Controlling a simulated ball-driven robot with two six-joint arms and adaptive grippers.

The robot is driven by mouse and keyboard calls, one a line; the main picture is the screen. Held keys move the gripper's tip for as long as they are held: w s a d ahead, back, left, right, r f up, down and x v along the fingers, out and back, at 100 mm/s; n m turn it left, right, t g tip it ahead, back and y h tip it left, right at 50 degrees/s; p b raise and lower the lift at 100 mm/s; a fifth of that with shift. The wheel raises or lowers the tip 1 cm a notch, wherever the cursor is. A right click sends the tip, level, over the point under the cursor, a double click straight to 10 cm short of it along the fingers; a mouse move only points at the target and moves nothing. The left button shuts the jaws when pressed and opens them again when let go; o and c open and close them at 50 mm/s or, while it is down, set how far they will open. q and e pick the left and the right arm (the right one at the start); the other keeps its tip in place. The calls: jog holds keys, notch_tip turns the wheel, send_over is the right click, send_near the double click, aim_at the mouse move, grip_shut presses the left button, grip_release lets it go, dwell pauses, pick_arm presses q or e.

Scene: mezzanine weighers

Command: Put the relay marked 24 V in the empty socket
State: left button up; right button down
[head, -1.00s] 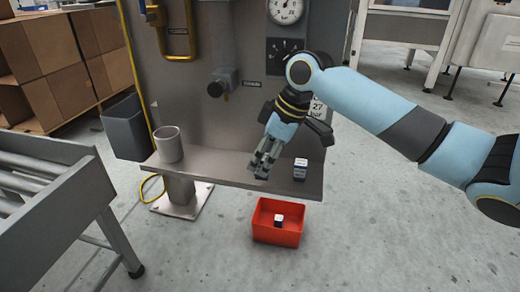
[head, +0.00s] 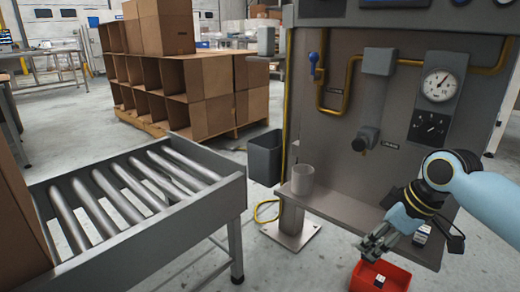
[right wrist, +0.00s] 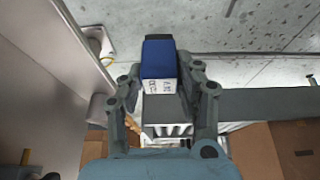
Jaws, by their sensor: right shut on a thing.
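My right gripper (head: 370,252) is at the front edge of the grey shelf, above and just left of the red bin. In the right wrist view its fingers (right wrist: 158,92) are shut on a blue relay (right wrist: 158,58) with a white label; the label's print is too small to read surely. Another relay (head: 422,234), with a white top, stands on the shelf to the right of the gripper. A small relay-like block (head: 379,280) lies in the red bin (head: 400,284). I cannot make out the empty socket. My left gripper is not in view.
The grey shelf (head: 335,209) carries a grey cup (head: 302,181) at its left. Behind it rises a panel with a gauge (head: 439,85), a dial plate (head: 430,127), a valve (head: 365,140) and yellow pipe. A roller conveyor (head: 228,202) stands left, with floor between.

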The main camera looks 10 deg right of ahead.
jog(key=shift+t, duration=0.3)
jog(key=r+p, duration=0.1)
jog(key=r, duration=0.1)
jog(key=r+p, duration=0.2)
jog(key=w+r+p, duration=0.1)
jog(key=r+p, duration=0.1)
jog(key=r, duration=0.1)
jog(key=shift+r, duration=0.1)
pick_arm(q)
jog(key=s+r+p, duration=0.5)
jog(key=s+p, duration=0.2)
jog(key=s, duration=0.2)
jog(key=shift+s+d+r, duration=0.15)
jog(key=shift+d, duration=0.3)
pick_arm(e)
notch_tip(320, 180, up, 10)
jog(key=shift+w+t, duration=0.3)
jog(key=shift+w, duration=0.15)
